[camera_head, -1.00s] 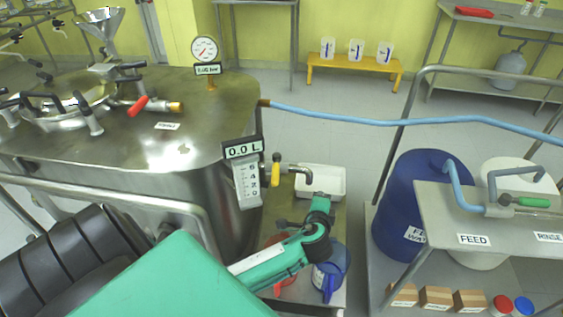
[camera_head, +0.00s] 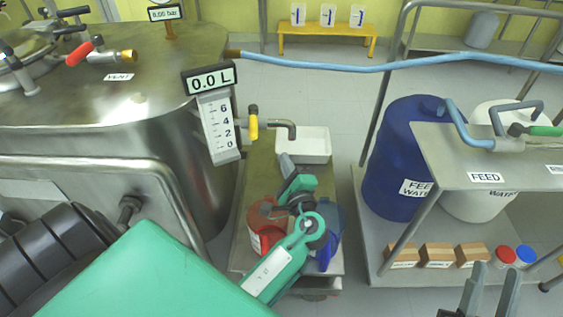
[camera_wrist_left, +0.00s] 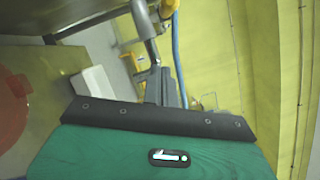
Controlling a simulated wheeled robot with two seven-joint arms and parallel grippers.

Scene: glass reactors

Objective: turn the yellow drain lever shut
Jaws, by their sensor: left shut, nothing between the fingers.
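The yellow drain lever (camera_head: 253,127) hangs down along the outlet valve on the front of the steel tank (camera_head: 185,150). The bent outlet pipe (camera_head: 285,125) sticks out to its right. My left gripper (camera_head: 286,163) is shut and empty, below and a little right of the lever, apart from it.
A white tray (camera_head: 313,146) sits under the outlet pipe on a small cart. A red container (camera_head: 262,222) and a blue one (camera_head: 331,242) stand beside my left arm. A level gauge (camera_head: 219,125) hangs left of the lever. A blue hose (camera_head: 390,67) crosses behind.

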